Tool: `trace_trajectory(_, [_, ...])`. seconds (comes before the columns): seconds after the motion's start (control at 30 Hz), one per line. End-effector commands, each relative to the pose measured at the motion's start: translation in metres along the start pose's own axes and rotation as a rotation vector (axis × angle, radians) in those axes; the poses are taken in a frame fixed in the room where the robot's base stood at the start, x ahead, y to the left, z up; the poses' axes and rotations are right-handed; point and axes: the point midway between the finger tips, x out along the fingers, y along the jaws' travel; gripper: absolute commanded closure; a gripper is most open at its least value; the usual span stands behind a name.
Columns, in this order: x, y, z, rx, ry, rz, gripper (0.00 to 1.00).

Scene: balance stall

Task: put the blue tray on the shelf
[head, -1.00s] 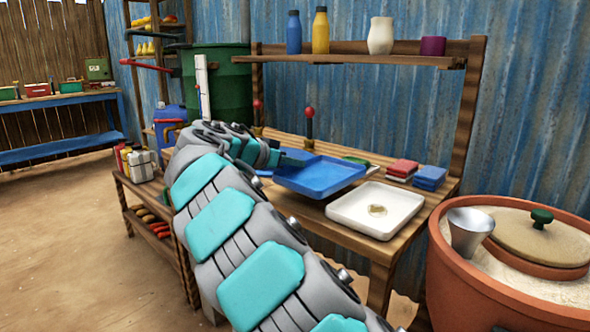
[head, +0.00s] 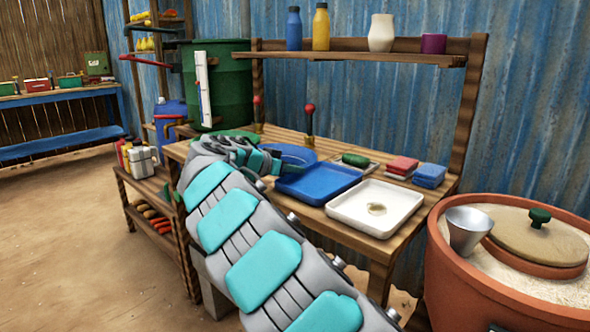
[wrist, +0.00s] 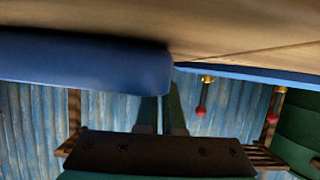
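The blue tray (head: 318,183) lies flat on the wooden bench, left of the white tray, in the head view. In the wrist view a large blue edge (wrist: 85,62), which looks like this tray, fills the upper left. My gripper (head: 272,164) is low over the bench at the tray's left end. Its two fingers (wrist: 161,115) show a narrow gap with nothing visible between them, so it looks open. Whether a finger touches the tray cannot be told. The shelf (head: 355,58) runs above the bench against the blue wall.
The shelf carries a blue bottle (head: 294,30), a yellow bottle (head: 320,28), a cream vase (head: 381,33) and a purple cup (head: 433,44), with bare board between some. The white tray (head: 377,207) and red-topped levers (head: 309,118) stand near. A clay pot (head: 470,285) is at right.

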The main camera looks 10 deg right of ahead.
Motion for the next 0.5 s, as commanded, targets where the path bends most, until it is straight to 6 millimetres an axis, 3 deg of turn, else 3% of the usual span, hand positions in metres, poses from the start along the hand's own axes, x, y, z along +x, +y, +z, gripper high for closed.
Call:
trace_trajectory(0.1, [0.0006, 0.0000, 0.0015, 0.000, 0.001, 0.000, 1.00])
trace_trajectory(0.13, [0.0003, 0.0000, 0.0008, 0.000, 0.000, 0.000, 0.92])
trace_trajectory(0.37, [0.0002, 0.0001, 0.0006, 0.000, 0.000, 0.000, 0.66])
trace_trajectory(0.5, [0.0002, 0.0000, 0.0006, 0.000, 0.000, 0.000, 0.65])
